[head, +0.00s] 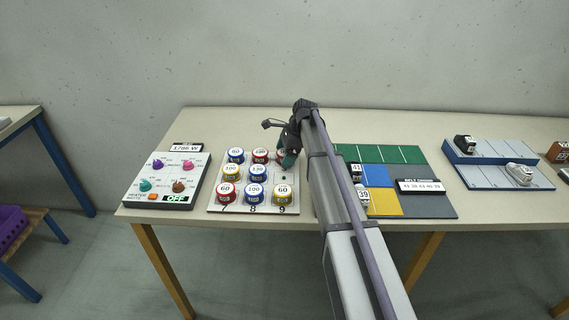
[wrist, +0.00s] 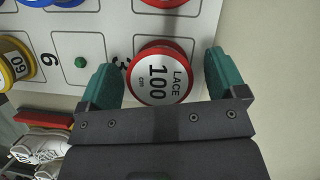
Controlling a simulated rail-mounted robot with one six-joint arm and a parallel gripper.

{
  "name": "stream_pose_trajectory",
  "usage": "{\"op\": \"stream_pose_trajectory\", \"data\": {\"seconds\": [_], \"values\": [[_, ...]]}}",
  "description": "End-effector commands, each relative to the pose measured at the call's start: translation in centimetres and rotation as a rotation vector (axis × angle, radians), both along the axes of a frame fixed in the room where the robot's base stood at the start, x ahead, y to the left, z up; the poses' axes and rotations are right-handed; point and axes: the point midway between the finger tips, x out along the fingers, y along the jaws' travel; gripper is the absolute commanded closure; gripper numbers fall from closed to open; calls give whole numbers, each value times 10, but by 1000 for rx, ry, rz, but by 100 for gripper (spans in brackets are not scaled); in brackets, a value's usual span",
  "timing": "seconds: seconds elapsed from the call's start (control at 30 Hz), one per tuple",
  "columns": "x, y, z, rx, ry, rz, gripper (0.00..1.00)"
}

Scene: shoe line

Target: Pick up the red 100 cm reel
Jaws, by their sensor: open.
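The red reel labelled "LACE 100 cm" (wrist: 160,72) sits at position 3 of the white reel board (head: 225,208). In the head view it is mostly hidden behind my gripper (head: 288,156), with a red edge (head: 280,155) showing. In the wrist view my gripper (wrist: 164,72) is open, with one green finger on each side of the red reel. I cannot tell whether the fingers touch it. Another red reel (head: 260,155) stands beside it at the back middle of the board.
Several blue, yellow and red reels fill the other spots. Position 6 has only a bare green peg (wrist: 81,62). A switch panel (head: 150,190) lies left of the board. The wall is close behind.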

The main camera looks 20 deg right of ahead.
Motion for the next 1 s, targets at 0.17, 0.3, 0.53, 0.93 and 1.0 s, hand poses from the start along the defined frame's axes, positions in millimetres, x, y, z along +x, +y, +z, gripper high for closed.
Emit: {"op": "stream_pose_trajectory", "data": {"seconds": [0.17, 0.3, 0.53, 0.93, 1.0], "values": [[0, 0, 2, 0, 0, 0, 17], [0, 0, 2, 0, 0, 0, 31], [0, 0, 2, 0, 0, 1, 53], [0, 0, 10, 0, 0, 1, 64], [0, 0, 20, 0, 0, 1, 64]]}}
